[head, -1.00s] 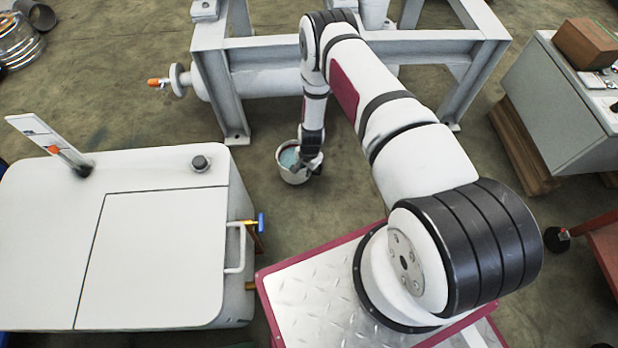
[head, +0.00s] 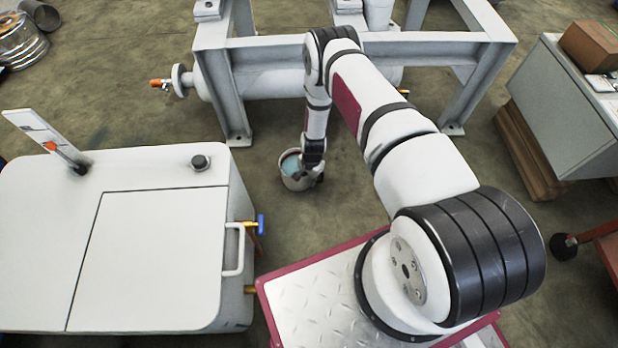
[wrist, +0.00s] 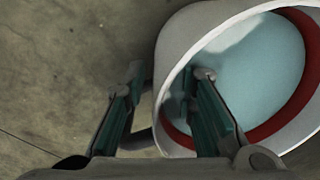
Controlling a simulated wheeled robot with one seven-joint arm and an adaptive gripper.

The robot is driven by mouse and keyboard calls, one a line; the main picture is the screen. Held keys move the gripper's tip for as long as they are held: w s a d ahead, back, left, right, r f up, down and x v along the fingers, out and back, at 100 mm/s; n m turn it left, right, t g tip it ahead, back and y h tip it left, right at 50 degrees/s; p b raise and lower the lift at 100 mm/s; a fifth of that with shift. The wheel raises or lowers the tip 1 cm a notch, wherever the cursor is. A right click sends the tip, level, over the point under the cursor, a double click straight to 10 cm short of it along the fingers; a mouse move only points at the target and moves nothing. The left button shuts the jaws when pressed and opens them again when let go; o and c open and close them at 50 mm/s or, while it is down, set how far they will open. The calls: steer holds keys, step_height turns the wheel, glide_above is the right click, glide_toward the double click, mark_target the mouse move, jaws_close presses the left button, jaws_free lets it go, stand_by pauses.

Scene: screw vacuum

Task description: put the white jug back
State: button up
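The white jug (head: 297,182) stands on the floor in the head view, in front of the grey steel frame, and holds pale blue liquid. In the wrist view the jug (wrist: 172,48) fills the upper right, with a dark red band inside its rim. My gripper (head: 314,164) points down at the jug's right side in the head view. In the wrist view my gripper (wrist: 170,76) has its fingers apart: the left finger is outside the jug, the right one shows across its mouth. The near jug wall lies between them with gaps. The handle is mostly hidden.
The grey steel frame (head: 425,47) with a horizontal vessel (head: 270,80) stands just behind the jug. A white cabinet (head: 150,255) with a side handle is at the left. A grey cabinet (head: 560,100) is at the right. The floor between is clear.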

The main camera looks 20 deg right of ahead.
steer(key=shift+r, duration=0.1)
step_height(320, 180, up, 12)
steer(key=p, duration=0.5)
steer(key=shift+s+d, duration=0.2)
steer(key=shift+s, duration=0.15)
step_height(320, 180, up, 34)
steer(key=w+a+n, duration=0.3)
steer(key=n, duration=0.2)
steer(key=s+r+n, duration=0.4)
steer(key=s+r, duration=1.6)
steer(key=r, duration=0.3)
steer(key=s+r+n, duration=0.3)
steer(key=s, duration=1.5)
steer(key=shift+s+g, duration=0.4)
